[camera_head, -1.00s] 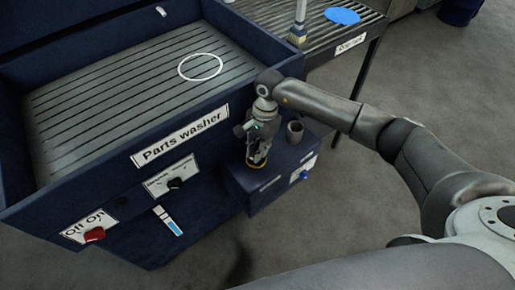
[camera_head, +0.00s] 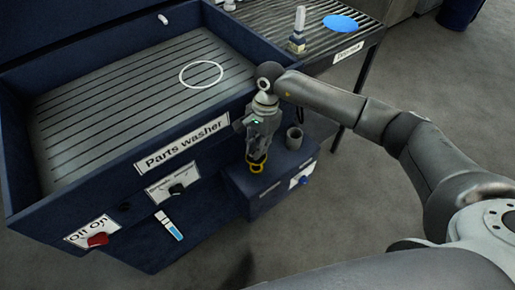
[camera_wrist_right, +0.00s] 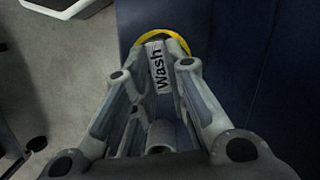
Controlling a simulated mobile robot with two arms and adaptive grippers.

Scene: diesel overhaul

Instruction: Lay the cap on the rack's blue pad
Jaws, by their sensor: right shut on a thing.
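My right gripper (camera_head: 257,163) points down beside the front of the parts washer, at the small navy box on its front. It is shut on a yellow-rimmed cap (camera_head: 256,167). In the right wrist view the cap's yellow edge (camera_wrist_right: 150,37) curves around the fingertips; most of the cap is hidden by the fingers. The blue pad (camera_head: 340,23) lies on the slatted rack (camera_head: 270,19) at the top, well away from the gripper, with nothing on it. My left gripper is out of view.
The parts washer (camera_head: 60,205) fills the left, with a white ring (camera_head: 201,75) on its slatted top. A grey open cup-like neck (camera_head: 294,139) stands on the small navy box (camera_head: 285,170), close to my gripper. A white bottle-like thing (camera_head: 298,32) stands on the rack near the pad.

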